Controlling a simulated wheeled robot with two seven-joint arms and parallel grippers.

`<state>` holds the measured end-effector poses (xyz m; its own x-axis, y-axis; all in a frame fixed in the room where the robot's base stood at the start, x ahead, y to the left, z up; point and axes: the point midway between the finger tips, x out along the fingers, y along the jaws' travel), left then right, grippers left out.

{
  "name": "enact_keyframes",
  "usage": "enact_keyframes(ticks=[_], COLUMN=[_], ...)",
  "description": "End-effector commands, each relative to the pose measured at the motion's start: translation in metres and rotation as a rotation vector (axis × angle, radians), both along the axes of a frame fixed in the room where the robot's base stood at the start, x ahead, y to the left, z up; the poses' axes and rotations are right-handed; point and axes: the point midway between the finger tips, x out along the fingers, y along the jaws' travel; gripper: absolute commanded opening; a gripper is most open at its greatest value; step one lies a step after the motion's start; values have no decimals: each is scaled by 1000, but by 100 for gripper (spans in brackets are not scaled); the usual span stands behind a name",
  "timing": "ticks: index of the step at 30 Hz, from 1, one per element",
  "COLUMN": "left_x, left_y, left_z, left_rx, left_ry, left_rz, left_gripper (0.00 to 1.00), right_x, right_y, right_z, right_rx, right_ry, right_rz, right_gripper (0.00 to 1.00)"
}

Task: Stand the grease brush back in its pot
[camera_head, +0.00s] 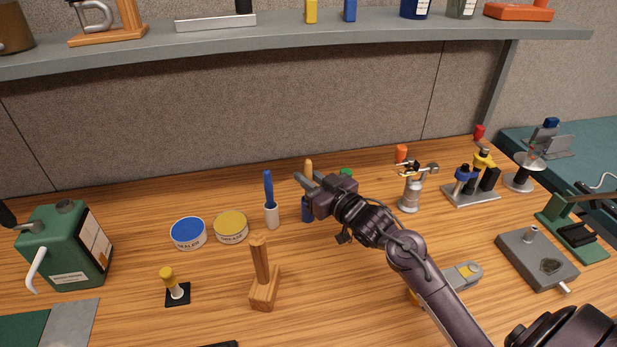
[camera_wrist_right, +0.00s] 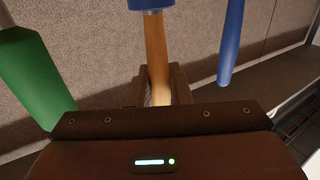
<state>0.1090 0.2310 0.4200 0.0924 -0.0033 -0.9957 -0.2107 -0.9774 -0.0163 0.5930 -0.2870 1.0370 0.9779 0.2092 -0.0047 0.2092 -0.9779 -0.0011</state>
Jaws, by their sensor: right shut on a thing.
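My right gripper (camera_head: 309,184) is shut on a slim wooden handle, which I take to be the grease brush (camera_head: 308,164). The handle is upright, its tip above the fingers. In the right wrist view the wooden handle (camera_wrist_right: 155,55) runs between the fingers to a wider blue piece (camera_wrist_right: 151,4). The head view shows this blue piece (camera_head: 307,210) just below the gripper. I cannot tell whether it is the pot or part of the brush, nor whether it touches the table. My left gripper is not in view.
A blue handle (camera_head: 268,188) stands in a white holder (camera_head: 271,216) left of the gripper. A green piece (camera_head: 346,173) is partly hidden behind the gripper. Yellow (camera_head: 231,226) and blue (camera_head: 188,233) tins and a wooden block with a peg (camera_head: 264,289) stand nearby. A shelf (camera_head: 300,36) runs above.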

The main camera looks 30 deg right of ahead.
Motion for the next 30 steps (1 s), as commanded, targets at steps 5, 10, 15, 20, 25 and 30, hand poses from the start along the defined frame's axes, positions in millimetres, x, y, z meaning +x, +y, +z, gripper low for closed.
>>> enact_keyframes(ticks=[5,10,15,20,25,30], left_x=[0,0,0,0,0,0], left_y=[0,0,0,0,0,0], left_z=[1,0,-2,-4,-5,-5], left_rx=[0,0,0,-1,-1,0], left_ry=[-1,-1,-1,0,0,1], left_rz=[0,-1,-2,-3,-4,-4], left_gripper=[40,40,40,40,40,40], right_x=[0,0,0,0,0,0], right_y=[0,0,0,0,0,0], right_z=[1,-1,-4,-8,-11,-11], right_rx=[0,0,0,0,0,0], right_ry=[-1,0,0,0,0,0], right_rz=[0,0,0,0,0,0], right_gripper=[0,0,0,0,0,33])
